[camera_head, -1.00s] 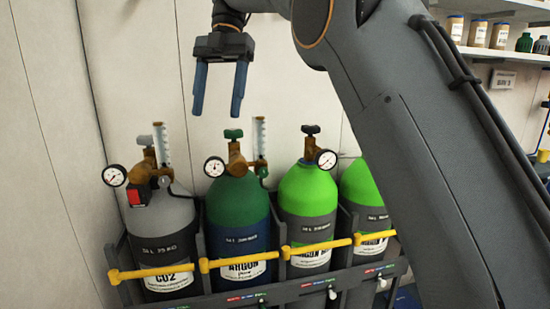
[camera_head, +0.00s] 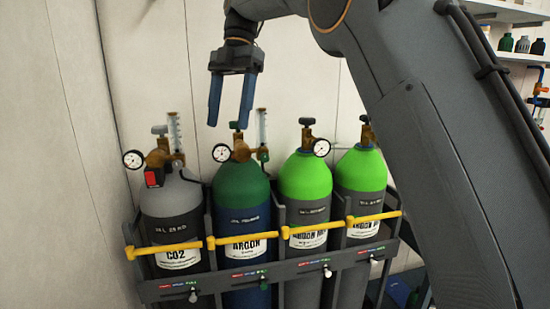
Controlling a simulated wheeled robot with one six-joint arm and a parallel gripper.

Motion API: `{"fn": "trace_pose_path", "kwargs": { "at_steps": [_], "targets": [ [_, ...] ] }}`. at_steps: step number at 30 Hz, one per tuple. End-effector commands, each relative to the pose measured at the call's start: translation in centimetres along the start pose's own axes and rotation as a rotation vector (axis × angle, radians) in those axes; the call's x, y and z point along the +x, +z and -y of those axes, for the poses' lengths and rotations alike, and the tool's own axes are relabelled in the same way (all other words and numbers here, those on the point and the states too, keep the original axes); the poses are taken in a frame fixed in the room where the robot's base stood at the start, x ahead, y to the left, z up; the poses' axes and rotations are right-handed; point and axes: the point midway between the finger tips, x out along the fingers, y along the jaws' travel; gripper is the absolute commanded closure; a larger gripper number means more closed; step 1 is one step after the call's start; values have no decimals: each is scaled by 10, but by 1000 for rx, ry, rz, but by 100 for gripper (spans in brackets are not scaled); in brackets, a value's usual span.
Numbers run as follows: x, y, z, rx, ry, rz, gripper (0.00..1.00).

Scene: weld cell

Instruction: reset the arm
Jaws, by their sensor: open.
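My gripper (camera_head: 228,103) hangs pointing down in the upper middle of the view. Its two blue fingers are apart with nothing between them. The fingertips appear just above the valve of the green and blue argon cylinder (camera_head: 240,190); I cannot tell how far in front of it they are. My arm comes in from the right and reaches across the top of the view.
A rack (camera_head: 215,284) with yellow bars holds the argon cylinder, a grey CO2 cylinder (camera_head: 173,205) and two light-green-topped cylinders (camera_head: 305,178) (camera_head: 361,171). Gauges and valves stick up above them. Shelves with bottles (camera_head: 521,44) are at the upper right. A pale wall stands behind.

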Motion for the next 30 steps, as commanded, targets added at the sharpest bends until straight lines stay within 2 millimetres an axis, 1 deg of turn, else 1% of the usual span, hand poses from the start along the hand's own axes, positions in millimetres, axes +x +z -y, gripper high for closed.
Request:
{"fn": "trace_pose_path", "kwargs": {
  "at_steps": [1, 5, 8, 11, 14, 15, 17, 18, 20, 22, 23, 24, 26, 27, 29, 30],
  "targets": [
    [6, 8, 3, 49, 5, 3, 35],
    [23, 28, 10, 199, 27, 21, 35],
    [40, 46, 18, 343, 49, 35, 35],
    [63, 69, 33, 527, 79, 53, 35],
    [94, 97, 57, 766, 122, 74, 35],
    [108, 109, 68, 870, 142, 83, 35],
    [130, 124, 87, 1023, 173, 93, 35],
    [145, 133, 100, 1125, 195, 100, 35],
    [167, 145, 120, 1273, 231, 107, 35],
    [194, 156, 146, 1443, 274, 112, 35],
    [206, 160, 158, 1515, 293, 113, 35],
    [222, 164, 173, 1610, 319, 112, 35],
    [246, 168, 197, 1748, 362, 110, 35],
    [262, 170, 213, 1840, 391, 105, 35],
    [285, 170, 236, 1972, 434, 95, 35],
    [300, 169, 251, 2054, 464, 86, 35]
  ]
}}
